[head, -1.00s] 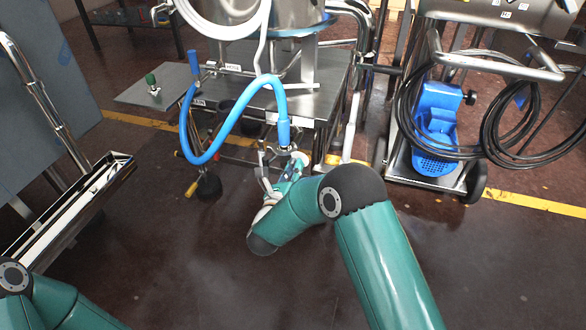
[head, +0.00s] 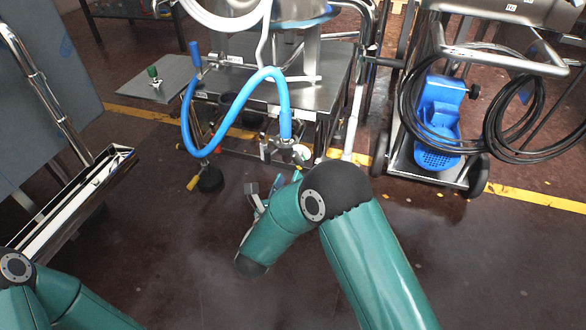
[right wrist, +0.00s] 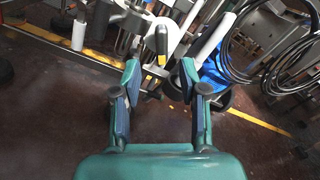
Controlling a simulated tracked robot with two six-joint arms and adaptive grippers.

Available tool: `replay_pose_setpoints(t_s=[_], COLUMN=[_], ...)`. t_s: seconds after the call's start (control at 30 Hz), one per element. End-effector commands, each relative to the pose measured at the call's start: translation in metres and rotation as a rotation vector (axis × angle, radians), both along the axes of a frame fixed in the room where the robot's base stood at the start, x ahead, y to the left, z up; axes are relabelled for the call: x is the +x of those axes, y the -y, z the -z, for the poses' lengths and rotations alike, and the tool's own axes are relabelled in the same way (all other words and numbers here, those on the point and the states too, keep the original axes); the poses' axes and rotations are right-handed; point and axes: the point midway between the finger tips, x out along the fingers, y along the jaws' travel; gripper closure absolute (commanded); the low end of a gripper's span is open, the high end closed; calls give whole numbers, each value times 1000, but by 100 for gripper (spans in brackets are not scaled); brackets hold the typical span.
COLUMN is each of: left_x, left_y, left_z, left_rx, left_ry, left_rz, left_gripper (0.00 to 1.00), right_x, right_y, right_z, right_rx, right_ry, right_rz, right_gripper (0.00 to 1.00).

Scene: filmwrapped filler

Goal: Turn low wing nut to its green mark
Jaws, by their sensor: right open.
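The blue hose (head: 284,112) comes down to a metal clamp fitting (head: 288,151) at the front of the steel cart. A small pale round part with some green (head: 303,153) shows beside this fitting. The low wing nut and its green mark are too small to tell apart for sure. My right gripper (head: 265,193) is just below and in front of the fitting, apart from it and partly hidden by my arm. In the right wrist view my right gripper (right wrist: 157,84) is open, with nothing between its fingers. My left gripper is out of view.
The steel cart (head: 333,78) stands behind the fitting. A trolley with a blue pump (head: 438,110) and black hoses stands right. A steel trough (head: 75,200) is at left. Floor in front is clear.

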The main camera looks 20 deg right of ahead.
Motion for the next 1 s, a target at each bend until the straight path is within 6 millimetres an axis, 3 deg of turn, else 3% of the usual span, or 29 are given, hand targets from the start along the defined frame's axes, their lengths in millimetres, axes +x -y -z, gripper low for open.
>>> replay_pose_setpoints(t_s=[0.1, 0.33, 0.87, 1.0], left_x=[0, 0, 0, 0], left_y=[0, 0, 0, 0], left_z=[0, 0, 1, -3], left_rx=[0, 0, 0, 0], left_ry=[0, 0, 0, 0], left_rz=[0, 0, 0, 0], left_gripper=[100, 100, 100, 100], right_x=[-19, -40, -42, -41], right_y=[-14, -27, -28, -17], right_z=[1, 1, 1, 1], right_rx=[-2, -1, 0, 0], right_ry=[-3, -2, -2, -10], right_rz=[-4, 0, 1, 23], right_gripper=[57, 57, 57, 57])
